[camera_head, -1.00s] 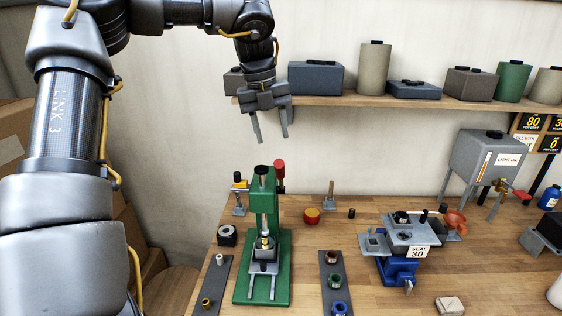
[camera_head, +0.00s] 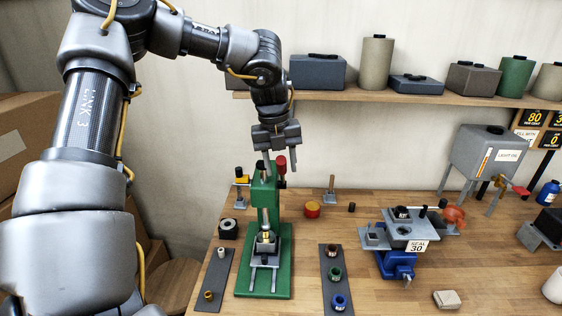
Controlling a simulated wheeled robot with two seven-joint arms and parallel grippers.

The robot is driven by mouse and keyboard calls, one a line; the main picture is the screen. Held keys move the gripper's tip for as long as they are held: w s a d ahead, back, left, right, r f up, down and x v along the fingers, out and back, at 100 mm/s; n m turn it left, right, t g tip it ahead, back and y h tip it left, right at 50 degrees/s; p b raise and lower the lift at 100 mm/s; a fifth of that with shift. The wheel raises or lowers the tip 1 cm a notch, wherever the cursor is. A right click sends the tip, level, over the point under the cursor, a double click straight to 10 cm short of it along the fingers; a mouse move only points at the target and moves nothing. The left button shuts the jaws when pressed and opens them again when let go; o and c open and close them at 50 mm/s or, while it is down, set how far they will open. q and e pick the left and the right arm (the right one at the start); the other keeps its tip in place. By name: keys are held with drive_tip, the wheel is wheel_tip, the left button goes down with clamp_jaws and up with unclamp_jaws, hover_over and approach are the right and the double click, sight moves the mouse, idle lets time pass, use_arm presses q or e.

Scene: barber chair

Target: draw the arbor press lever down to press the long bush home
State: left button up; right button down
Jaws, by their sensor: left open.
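The green arbor press (camera_head: 264,197) stands upright on the wooden bench, left of centre. Its lever ends in a red knob (camera_head: 281,164) at the top right of the press. A brass-coloured bush (camera_head: 266,237) stands under the ram on the press table. Whether it is seated is too small to tell. My left gripper (camera_head: 280,168) is open and points down at the top of the press, its fingers by the red knob. One finger shows right of the knob; the other is partly hidden by the press head. My right gripper is out of view.
A dark strip with rings (camera_head: 332,262) lies right of the press, and another strip (camera_head: 217,268) lies left. A blue-based fixture (camera_head: 398,262) with a grey top stands further right. A wooden shelf (camera_head: 350,97) with boxes and canisters runs behind. The front centre bench is fairly clear.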

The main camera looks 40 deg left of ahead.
use_arm(q)
drive_tip(key=shift+d+f, duration=0.15)
drive_tip(key=shift+f, duration=0.15)
clamp_jaws()
idle(0.3)
